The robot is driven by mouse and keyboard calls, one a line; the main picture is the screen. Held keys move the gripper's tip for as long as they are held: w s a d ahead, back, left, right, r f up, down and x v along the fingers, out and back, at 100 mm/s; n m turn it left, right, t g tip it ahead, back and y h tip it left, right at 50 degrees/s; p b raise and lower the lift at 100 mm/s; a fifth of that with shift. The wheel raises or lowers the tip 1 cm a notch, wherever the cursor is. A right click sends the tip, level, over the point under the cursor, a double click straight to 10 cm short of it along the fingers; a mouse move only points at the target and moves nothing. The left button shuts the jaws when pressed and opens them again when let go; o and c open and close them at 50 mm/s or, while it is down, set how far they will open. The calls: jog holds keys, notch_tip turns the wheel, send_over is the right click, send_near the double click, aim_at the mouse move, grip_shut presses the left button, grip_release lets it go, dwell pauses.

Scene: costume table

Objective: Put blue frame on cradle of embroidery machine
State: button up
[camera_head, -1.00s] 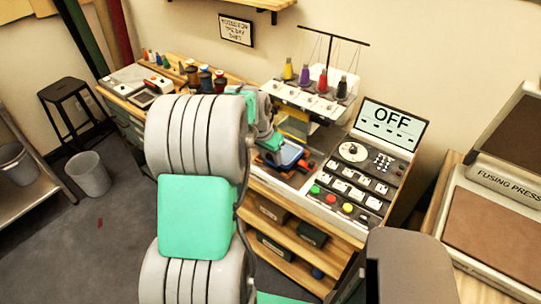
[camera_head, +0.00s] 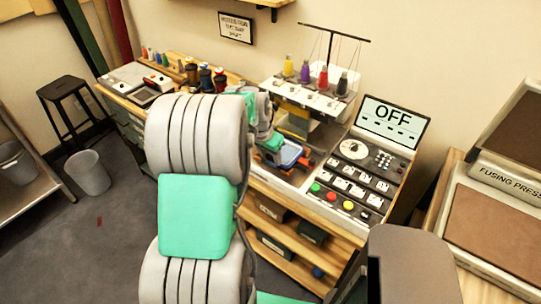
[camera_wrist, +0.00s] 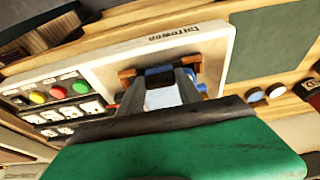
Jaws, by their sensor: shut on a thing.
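The blue frame (camera_head: 289,154) is at the front of the embroidery machine (camera_head: 312,95), low over its white bed. My gripper (camera_head: 277,148) is shut on the frame, and my arm hides part of both. In the wrist view my fingers (camera_wrist: 174,92) reach down to the frame, and blue edges of it (camera_wrist: 202,88) show beside them. The brown cradle (camera_wrist: 127,76) has brackets at either side of the frame. The frame appears between or over these brackets; I cannot tell whether it rests on them.
The control panel (camera_head: 353,180) with coloured buttons stands right of the bed, below a screen reading OFF (camera_head: 391,120). Thread cones stand on top of the machine. A fusing press (camera_head: 500,205) is at the right. Spools and a sewing device are at the left.

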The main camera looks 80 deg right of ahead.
jog(key=shift+f+b, duration=0.3)
jog(key=shift+f, duration=0.1)
jog(key=o, duration=1.3)
jog(key=shift+o, duration=0.2)
jog(key=shift+r, duration=0.1)
notch_tip(320, 180, up, 4)
jog(key=p, duration=0.2)
jog(key=shift+r+p, duration=0.2)
jog(key=shift+p, duration=0.1)
jog(key=w+a+r+p, duration=0.1)
jog(key=w+a+r, duration=0.1)
jog(key=a, duration=0.3)
jog(key=shift+w+a+r, duration=0.2)
jog(key=shift+a+r, duration=0.05)
jog(key=shift+r, duration=0.2)
